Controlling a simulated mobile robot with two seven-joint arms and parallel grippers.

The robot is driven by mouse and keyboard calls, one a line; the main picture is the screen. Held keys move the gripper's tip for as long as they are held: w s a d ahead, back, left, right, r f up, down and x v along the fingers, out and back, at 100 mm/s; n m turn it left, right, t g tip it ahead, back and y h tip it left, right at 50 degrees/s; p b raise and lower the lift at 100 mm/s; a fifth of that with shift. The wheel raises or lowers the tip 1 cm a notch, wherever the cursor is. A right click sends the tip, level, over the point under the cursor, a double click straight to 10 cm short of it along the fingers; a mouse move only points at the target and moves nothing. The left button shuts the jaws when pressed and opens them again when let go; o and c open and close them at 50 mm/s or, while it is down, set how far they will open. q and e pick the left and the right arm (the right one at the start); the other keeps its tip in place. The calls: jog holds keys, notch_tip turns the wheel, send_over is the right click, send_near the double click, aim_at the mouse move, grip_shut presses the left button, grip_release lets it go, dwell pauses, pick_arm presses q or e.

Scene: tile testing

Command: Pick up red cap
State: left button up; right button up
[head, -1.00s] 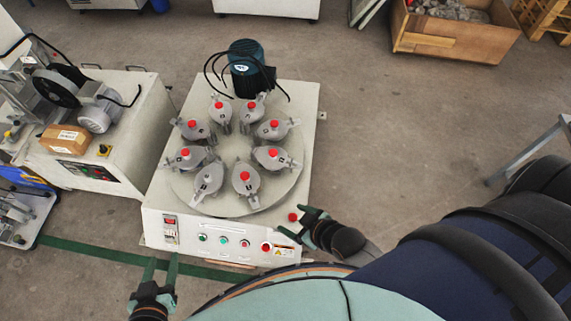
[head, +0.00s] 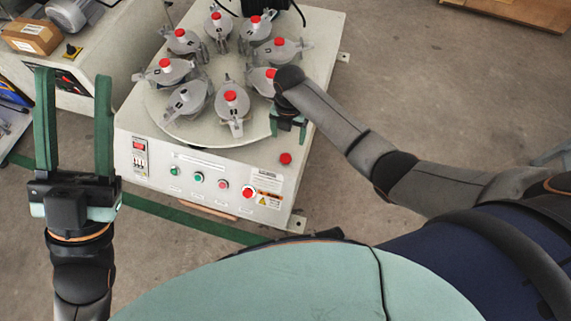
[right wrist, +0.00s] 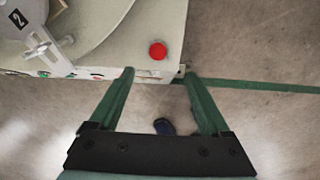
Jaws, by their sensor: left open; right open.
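A loose red cap (head: 286,158) sits on the machine's top near its front right corner. It also shows in the right wrist view (right wrist: 158,50), just past the fingertips and centred between them. My right gripper (head: 287,125) is open and empty, pointing down over the machine's right side, behind the cap in the head view. Its open green fingers show in the right wrist view (right wrist: 158,76). My left gripper (head: 74,75) is open and empty, left of the machine. One grey jar (head: 188,100) has no red cap on top; the other jars carry red caps.
The jars stand in a ring on a round turntable (head: 160,125) on the white machine (head: 322,60). A red button (head: 248,191) is on its front panel. Another machine with a cardboard box (head: 32,37) stands at the left.

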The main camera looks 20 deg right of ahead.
jog(key=b, duration=0.4)
send_over(286, 158)
jog(key=f, duration=0.7)
jog(key=shift+d+f, duration=0.25)
jog(key=f+b, duration=0.2)
jog(key=f, duration=0.1)
jog(key=f+b, duration=0.2)
jog(key=shift+a, duration=0.3)
pick_arm(q)
notch_tip(286, 158, down, 9)
jog(key=d, duration=0.1)
jog(key=shift+r+g, duration=0.15)
jog(key=shift+g, duration=0.15)
jog(key=shift+w, duration=0.1)
pick_arm(e)
jog(key=shift+c, duration=0.3)
grip_shut()
